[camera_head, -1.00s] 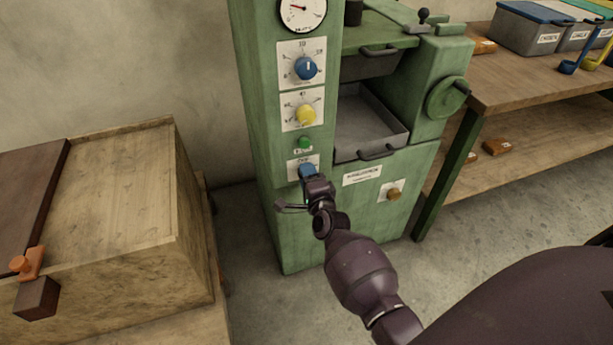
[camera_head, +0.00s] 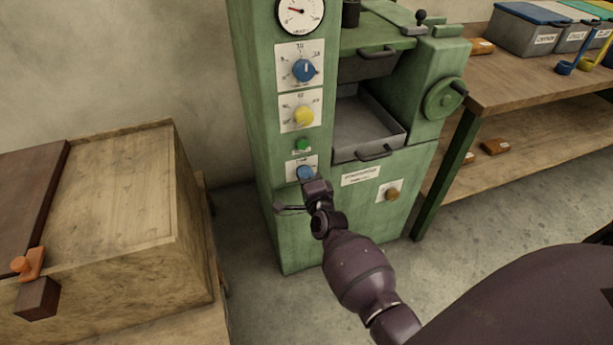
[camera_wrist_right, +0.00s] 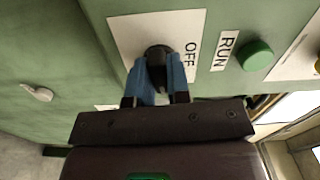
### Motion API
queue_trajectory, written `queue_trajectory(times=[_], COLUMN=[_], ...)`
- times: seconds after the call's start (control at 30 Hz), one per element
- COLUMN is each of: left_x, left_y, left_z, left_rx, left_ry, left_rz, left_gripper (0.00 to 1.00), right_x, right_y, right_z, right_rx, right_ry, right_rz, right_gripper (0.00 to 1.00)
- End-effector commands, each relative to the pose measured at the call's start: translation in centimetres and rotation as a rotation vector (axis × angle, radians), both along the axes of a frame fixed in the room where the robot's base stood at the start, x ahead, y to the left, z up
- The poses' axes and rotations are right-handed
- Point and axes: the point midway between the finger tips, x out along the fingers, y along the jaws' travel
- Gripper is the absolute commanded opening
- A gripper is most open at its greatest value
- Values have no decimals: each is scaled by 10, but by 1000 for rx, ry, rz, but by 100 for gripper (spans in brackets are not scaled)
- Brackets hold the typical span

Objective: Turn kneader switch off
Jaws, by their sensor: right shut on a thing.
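The kneader is a tall green machine (camera_head: 264,150). Low on its front is a white plate (camera_wrist_right: 125,33), marked OFF in the right wrist view, with a dark round switch knob (camera_wrist_right: 158,55). My right gripper (camera_wrist_right: 158,72) has blue fingertips, one on each side of the knob, and is shut on it. In the head view my right gripper (camera_head: 306,174) meets the machine at this plate and hides most of the switch. My left gripper is not in view.
Above the switch are a green RUN button (camera_head: 302,144), a yellow dial (camera_head: 304,116), a blue dial (camera_head: 304,70) and a gauge (camera_head: 299,14). A metal tray (camera_head: 365,130) is at the right. A wooden chest (camera_head: 120,220) stands left, a workbench (camera_head: 530,80) right.

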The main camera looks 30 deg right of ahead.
Motion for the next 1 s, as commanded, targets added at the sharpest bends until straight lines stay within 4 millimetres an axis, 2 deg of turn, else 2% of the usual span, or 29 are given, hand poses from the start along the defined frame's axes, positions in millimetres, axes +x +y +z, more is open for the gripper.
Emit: queue_trajectory(times=[1.0], left_x=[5], left_y=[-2], left_z=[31], left_rx=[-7], left_ry=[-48], left_rz=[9], left_gripper=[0], right_x=[1], right_y=[0], right_z=[2], right_rx=[-893], right_ry=[230], right_rz=[-1], right_gripper=[0])
